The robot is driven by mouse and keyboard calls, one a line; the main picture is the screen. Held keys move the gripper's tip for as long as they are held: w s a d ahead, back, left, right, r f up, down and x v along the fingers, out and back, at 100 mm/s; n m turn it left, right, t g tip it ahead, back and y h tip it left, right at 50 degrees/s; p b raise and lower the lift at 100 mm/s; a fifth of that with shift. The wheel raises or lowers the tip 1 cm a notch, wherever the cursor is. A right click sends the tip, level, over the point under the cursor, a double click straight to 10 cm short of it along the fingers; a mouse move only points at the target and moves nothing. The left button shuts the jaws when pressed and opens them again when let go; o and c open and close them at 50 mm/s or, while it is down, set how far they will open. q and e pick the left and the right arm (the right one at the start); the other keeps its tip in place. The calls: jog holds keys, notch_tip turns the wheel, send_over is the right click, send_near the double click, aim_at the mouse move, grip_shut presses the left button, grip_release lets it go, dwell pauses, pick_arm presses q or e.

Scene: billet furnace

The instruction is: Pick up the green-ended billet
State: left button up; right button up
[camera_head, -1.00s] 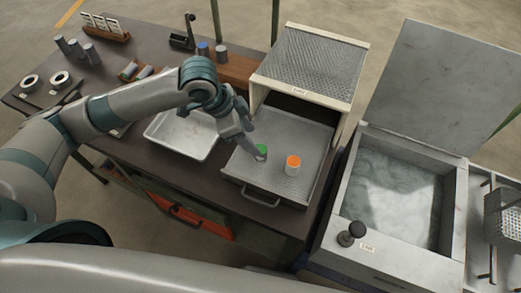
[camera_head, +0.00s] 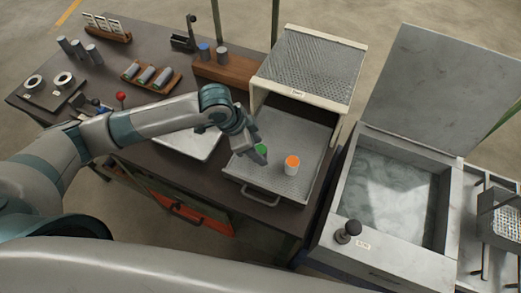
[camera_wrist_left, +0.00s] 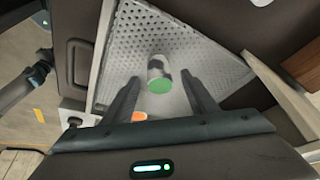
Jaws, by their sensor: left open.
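The green-ended billet (camera_head: 261,150) is on the perforated drawer tray (camera_head: 270,187), a short grey cylinder with a green end. My left gripper (camera_head: 254,152) is open right at it, and its fingers partly hide the billet in the head view. In the left wrist view the green-ended billet (camera_wrist_left: 159,78) shows in the gap between the two open fingertips (camera_wrist_left: 160,80), its green end facing the camera. I see no clear contact with either finger. My right gripper is not in view.
An orange-ended billet (camera_head: 292,167) stands on the same tray, close to the right of my gripper. The open furnace box (camera_head: 310,65) is behind the tray. A white pan (camera_head: 188,143) lies left. A quench tank (camera_head: 395,200) with raised lid stands right.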

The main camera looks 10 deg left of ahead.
pick_arm(q)
jog(key=shift+x, duration=1.15)
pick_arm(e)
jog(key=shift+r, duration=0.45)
pick_arm(q)
jog(key=shift+r, duration=0.1)
grip_shut()
jog(key=shift+r, duration=0.15)
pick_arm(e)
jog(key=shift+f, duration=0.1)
